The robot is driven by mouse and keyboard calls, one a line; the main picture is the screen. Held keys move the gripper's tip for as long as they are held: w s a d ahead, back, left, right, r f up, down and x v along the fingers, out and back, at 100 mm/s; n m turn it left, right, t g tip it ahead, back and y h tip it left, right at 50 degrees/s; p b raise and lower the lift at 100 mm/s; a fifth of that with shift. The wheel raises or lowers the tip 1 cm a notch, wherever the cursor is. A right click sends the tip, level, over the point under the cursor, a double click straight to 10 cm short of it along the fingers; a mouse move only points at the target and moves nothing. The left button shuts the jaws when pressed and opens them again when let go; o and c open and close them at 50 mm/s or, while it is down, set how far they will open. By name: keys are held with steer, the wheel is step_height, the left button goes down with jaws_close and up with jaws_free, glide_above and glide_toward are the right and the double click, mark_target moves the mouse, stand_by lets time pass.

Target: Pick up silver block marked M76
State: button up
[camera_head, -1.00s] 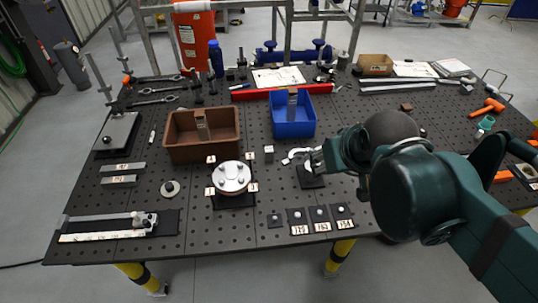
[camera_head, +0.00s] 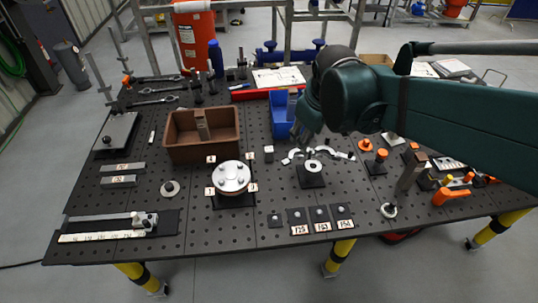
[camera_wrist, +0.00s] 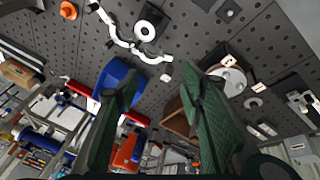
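Two flat silver bars with small white tags lie on the left of the black perforated table, an upper bar (camera_head: 135,167) and a lower bar (camera_head: 131,180). The tags are too small to read surely, so I cannot tell which one is M76. A small upright silver block (camera_head: 268,153) stands right of the round flange, its marking unreadable; it also shows in the wrist view (camera_wrist: 166,77). My gripper (camera_head: 308,138) hangs above the table near the blue bin, right of this block and well right of the bars. In the wrist view its green fingers (camera_wrist: 162,82) are apart and empty.
The brown bin (camera_head: 180,153) holds an upright grey piece. The blue bin (camera_head: 281,128) is partly behind my gripper. The flange (camera_head: 231,177), a ring on a black plate (camera_head: 312,179) and a curved white bracket (camera_head: 335,154) stand nearby. Orange-topped parts crowd the right side.

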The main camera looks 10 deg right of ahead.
steer(key=w+a+f+n+g, duration=0.1)
steer(key=w+a+f+n, duration=0.15)
steer(key=w, duration=0.45)
steer(key=n+g+h, duration=0.1)
steer(key=n+g, duration=0.2)
steer(key=n, duration=0.5)
glide_above(268, 149)
steer(key=f, duration=1.9)
steer(key=shift+s+a+f, duration=0.15)
steer(key=shift+a+f, duration=0.05)
steer(key=shift+f, duration=0.05)
steer(key=shift+w+a+f+n+h, duration=0.2)
steer(key=shift+f+n+h, duration=0.15)
steer(key=shift+f, duration=0.3)
steer(key=shift+f, duration=0.15)
steer(key=shift+d+f, duration=0.2)
steer(key=shift+f, duration=0.95)
steer(key=shift+d+f, duration=0.2)
steer(key=shift+f, duration=1.1)
steer(key=shift+d+f, duration=0.2)
steer(key=shift+f, duration=1.05)
